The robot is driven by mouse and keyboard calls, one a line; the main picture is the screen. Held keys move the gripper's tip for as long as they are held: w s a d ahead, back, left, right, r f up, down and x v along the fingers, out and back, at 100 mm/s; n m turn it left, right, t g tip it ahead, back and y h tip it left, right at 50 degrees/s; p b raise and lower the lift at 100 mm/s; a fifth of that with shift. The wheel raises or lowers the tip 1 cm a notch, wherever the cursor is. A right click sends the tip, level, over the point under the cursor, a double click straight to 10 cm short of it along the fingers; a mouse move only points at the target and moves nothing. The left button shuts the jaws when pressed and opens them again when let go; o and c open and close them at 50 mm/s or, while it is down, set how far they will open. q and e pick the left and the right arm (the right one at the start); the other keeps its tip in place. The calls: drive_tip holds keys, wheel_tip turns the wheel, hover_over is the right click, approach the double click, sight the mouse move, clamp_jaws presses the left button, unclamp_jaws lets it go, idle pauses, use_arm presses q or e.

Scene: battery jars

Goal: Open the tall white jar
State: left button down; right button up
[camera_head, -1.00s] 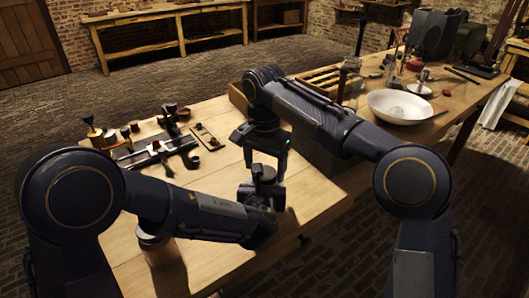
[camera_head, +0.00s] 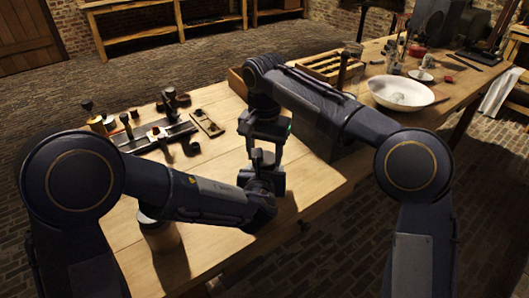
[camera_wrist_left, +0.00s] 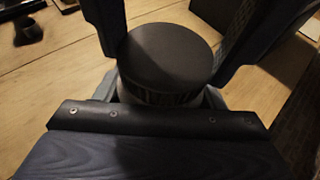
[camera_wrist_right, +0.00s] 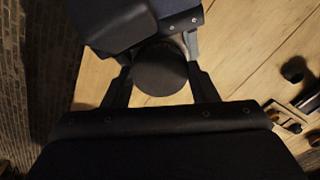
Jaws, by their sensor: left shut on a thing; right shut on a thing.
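The tall white jar's dark round lid (camera_wrist_left: 172,55) shows in the left wrist view, with a narrow strip of pale, ribbed jar just below it. My left gripper (camera_head: 262,200) is shut on the jar low down, close under the lid. My right gripper (camera_head: 265,165) comes from above and is shut on the lid; its fingers flank the lid in the right wrist view (camera_wrist_right: 160,85). The lid appears to sit on the jar; I cannot tell if it is loosened. In the head view the grippers hide the jar.
Small tools and parts (camera_head: 150,130) lie at the table's far left. A wooden crate (camera_head: 325,70) and a white bowl (camera_head: 400,93) are farther back.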

drive_tip(key=n, duration=0.8)
drive_tip(key=o, duration=1.1)
drive_tip(key=shift+c, duration=0.2)
drive_tip(key=shift+r, duration=0.15)
